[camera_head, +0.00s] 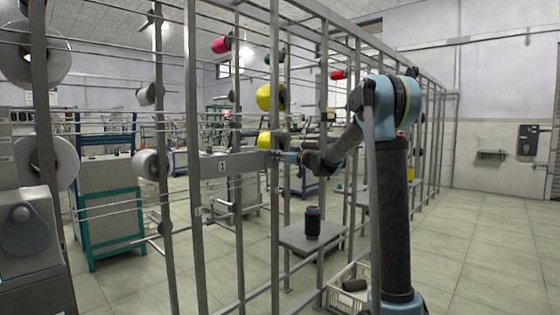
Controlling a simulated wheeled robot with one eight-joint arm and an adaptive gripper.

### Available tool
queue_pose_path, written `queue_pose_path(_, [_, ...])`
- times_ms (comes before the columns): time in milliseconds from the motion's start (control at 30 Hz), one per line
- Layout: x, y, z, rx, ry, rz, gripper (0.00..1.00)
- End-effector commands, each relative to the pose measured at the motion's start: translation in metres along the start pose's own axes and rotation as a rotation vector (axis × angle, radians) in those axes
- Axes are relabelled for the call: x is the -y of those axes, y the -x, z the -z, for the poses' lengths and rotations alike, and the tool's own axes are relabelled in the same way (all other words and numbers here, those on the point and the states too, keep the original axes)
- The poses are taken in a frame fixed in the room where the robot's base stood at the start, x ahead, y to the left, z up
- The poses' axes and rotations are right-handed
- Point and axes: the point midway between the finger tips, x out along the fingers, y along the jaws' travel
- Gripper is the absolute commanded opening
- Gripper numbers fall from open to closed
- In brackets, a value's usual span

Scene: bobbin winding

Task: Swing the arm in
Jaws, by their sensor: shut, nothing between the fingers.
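My gripper (278,155) is shut and empty in the middle of the head view, at the end of my arm reaching left to the rack. It is small in the picture. Its tips are close to the right end of a flat grey horizontal bar (235,162) with a small white label. I cannot tell whether they touch it. This bar crosses between uprights of the grey metal rack (194,200). Whether it is the arm that swings is not clear. A yellow bobbin (265,140) is just above my gripper, partly hidden by an upright.
A dark bobbin (312,222) stands upright on a small grey shelf (290,236) below my gripper. A white crate (338,297) with a dark bobbin in it is on the floor. White spools (150,164) hang at the left. The tiled floor at the right is clear.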

Motion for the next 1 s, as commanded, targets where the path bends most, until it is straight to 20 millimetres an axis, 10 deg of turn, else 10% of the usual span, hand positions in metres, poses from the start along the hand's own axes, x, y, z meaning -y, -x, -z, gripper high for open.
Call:
queue_pose_path(633, [0.003,-0.012,0.002,-0.002,-0.004,0.028,0.0])
queue_pose_path(1000, [-0.006,0.048,-0.001,-0.001,0.0,0.023,0.0])
